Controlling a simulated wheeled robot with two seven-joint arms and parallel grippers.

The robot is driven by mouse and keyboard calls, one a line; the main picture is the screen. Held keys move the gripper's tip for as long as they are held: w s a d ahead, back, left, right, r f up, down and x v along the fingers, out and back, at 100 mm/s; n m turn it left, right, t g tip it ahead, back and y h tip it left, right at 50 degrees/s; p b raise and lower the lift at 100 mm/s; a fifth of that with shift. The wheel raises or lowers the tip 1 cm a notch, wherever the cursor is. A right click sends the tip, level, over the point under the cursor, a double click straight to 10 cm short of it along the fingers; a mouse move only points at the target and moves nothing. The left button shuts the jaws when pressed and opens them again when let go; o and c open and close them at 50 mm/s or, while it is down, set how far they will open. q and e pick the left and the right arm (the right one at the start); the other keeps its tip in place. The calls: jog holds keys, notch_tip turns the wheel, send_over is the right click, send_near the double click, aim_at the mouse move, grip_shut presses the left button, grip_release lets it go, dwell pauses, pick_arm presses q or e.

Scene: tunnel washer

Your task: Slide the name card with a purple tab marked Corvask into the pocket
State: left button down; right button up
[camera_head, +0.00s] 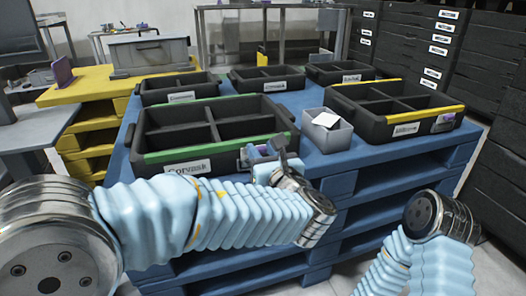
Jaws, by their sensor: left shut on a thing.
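My left gripper (268,158) is at the front right of the near green-edged black tray (285,113). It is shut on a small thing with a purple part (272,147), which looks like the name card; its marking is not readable. A greyish holder (246,155), which may be the pocket, is just left of the fingers on the tray front. I cannot tell whether the card is inside it. A white label (187,167) on the tray front seems to read Corvask. My right arm is at the lower right; its gripper is not in view.
The trays stand on a blue pallet stack (330,166). A grey box (328,138) with white paper is right of the gripper. A yellow-edged tray (388,108) has a purple-marked holder (445,120). Several black trays stand behind. Another purple thing (63,72) stands on yellow pallets (95,92).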

dwell(0.4)
pick_arm(q)
jog(key=c, duration=0.6)
grip_release()
